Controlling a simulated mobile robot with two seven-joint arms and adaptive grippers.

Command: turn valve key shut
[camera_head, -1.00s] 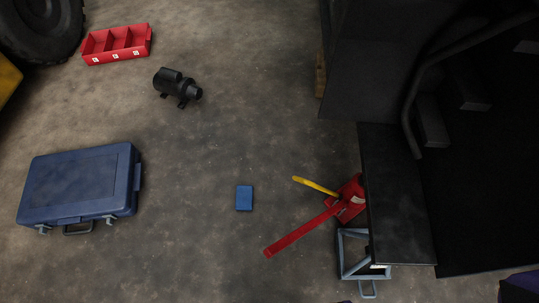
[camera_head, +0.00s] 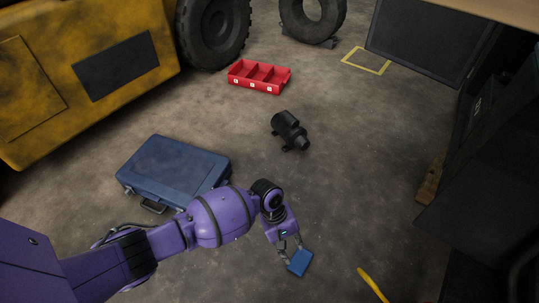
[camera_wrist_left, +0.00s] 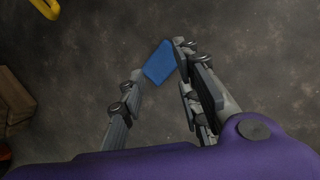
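A yellow handle (camera_head: 372,285) shows at the bottom edge of the head view, right of my left gripper (camera_head: 289,248). A yellow bar (camera_wrist_left: 45,8), apparently the same handle, is cut off at the top left of the wrist view. I cannot make out a separate valve key. My left gripper is open, its fingers (camera_wrist_left: 160,62) pointing down over a blue block (camera_head: 299,262). The block also shows at the fingertips in the wrist view (camera_wrist_left: 160,61). I cannot tell whether the fingers touch it. My right gripper is not in view.
A blue case (camera_head: 174,168) lies beside my left arm. A black motor (camera_head: 290,131) and a red divided tray (camera_head: 259,78) sit farther back. A yellow vehicle (camera_head: 60,60) is at left; dark machine panels (camera_head: 490,200) stand at right. Floor between is mostly clear.

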